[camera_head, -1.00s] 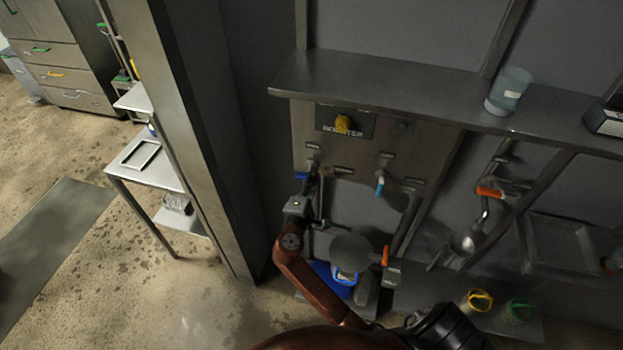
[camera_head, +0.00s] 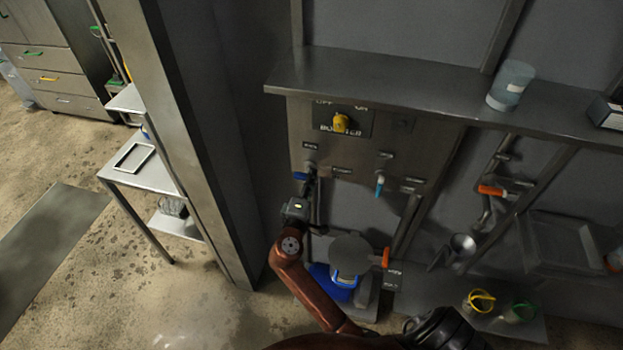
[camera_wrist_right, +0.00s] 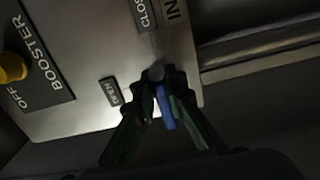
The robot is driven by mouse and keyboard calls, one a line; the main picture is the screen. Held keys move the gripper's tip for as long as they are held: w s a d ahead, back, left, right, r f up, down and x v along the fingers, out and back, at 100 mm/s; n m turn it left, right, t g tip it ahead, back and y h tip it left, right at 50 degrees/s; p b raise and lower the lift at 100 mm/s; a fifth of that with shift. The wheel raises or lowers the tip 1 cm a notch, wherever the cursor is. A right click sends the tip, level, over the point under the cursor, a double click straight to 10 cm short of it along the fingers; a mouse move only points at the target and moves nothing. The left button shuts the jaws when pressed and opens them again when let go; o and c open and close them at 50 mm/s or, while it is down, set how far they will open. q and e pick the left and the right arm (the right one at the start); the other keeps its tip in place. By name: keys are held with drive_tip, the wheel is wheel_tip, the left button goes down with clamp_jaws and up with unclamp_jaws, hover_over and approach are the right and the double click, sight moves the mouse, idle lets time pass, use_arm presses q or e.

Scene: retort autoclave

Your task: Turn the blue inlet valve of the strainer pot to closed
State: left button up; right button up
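The blue inlet valve (camera_head: 300,176) sits on the left of the grey steel panel (camera_head: 425,150), under a small label. In the right wrist view its blue handle (camera_wrist_right: 166,107) runs down the picture from a round grey pivot. An OPEN label (camera_wrist_right: 111,91) lies left of the handle and a CLOSED label (camera_wrist_right: 146,12) lies above the pivot. My right gripper (camera_head: 302,187) is at this valve. In the wrist view its two dark fingers (camera_wrist_right: 162,82) converge on both sides of the handle and appear shut on it. My left gripper is in neither view.
A yellow BOOSTER knob (camera_head: 341,122) is above and right of the valve. A light-blue-handled valve (camera_head: 379,185) is farther right. A steel shelf (camera_head: 400,90) juts out above the panel. A pillar (camera_head: 190,150) stands left; a blue container (camera_head: 335,283) is below.

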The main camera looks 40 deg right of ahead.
drive_tip(key=o, duration=0.5)
drive_tip(key=shift+c, duration=0.2)
drive_tip(key=v, duration=0.7)
drive_tip(key=shift+s+a, duration=0.15)
drive_tip(key=shift+s, duration=0.05)
